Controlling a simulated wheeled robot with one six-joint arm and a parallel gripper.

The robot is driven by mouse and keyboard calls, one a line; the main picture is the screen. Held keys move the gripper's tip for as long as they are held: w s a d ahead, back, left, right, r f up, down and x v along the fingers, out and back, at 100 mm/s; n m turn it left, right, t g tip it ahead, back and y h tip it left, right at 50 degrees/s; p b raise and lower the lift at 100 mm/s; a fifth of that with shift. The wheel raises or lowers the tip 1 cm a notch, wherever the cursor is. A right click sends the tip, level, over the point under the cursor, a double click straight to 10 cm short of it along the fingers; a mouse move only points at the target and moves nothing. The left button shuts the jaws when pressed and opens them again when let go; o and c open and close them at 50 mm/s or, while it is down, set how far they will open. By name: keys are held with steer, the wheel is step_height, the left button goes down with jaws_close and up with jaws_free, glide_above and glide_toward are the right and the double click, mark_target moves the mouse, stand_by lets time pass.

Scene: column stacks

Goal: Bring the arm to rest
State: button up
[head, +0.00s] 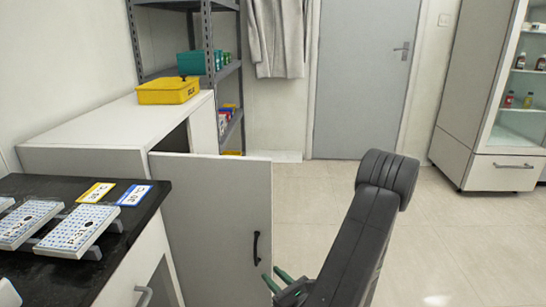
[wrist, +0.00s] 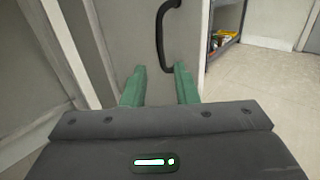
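My gripper (head: 279,280) is low in the head view, in front of the open grey cabinet door (head: 215,205) and below its black handle (head: 255,247). My dark arm rises from the bottom to an elbow at right of centre. In the wrist view my gripper (wrist: 160,82) shows two green fingers spread apart with nothing between them. The door and its handle (wrist: 163,40) are beyond the fingertips. The handle appears apart from the fingers.
A white cabinet (head: 90,125) bears a yellow box (head: 168,90). A black counter (head: 120,220) at left holds white racks and two labels. A metal shelf (head: 207,50) stands behind. A glass-front cabinet (head: 500,110) is at right. The floor between is clear.

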mark_target(256, 259)
steer(key=b+x, duration=0.1)
steer(key=x, duration=0.8)
steer(key=shift+w, duration=0.15)
steer(key=shift+a+b, duration=0.1)
steer(key=shift+b, duration=0.2)
